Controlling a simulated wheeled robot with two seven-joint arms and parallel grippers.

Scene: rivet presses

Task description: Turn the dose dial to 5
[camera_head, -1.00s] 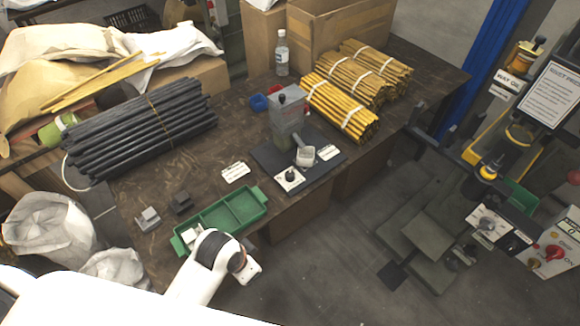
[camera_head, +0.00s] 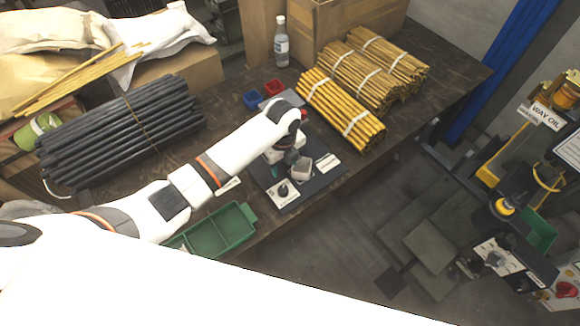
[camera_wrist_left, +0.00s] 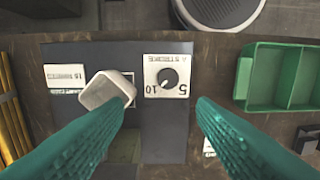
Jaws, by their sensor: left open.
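A black dial knob (camera_head: 283,190) sits on a white plate on the small press's dark base at the bench's front edge. In the left wrist view the dial (camera_wrist_left: 167,78) shows upside down, with 5 and 10 printed beside it. The other lettering seems to read STROKE, and I cannot tell where the knob points. My left gripper (camera_head: 293,158) is over the press base. In the left wrist view its teal fingers (camera_wrist_left: 162,103) are apart and empty, with the dial showing between and beyond their tips. My right gripper is not in view.
A grey block-shaped handle (camera_wrist_left: 106,90) is close to one finger and also shows in the head view (camera_head: 302,169). A green tray (camera_head: 218,232) lies beside the press base. Yellow rod bundles (camera_head: 342,108) lie behind. Another machine with a dial (camera_head: 495,258) stands at right.

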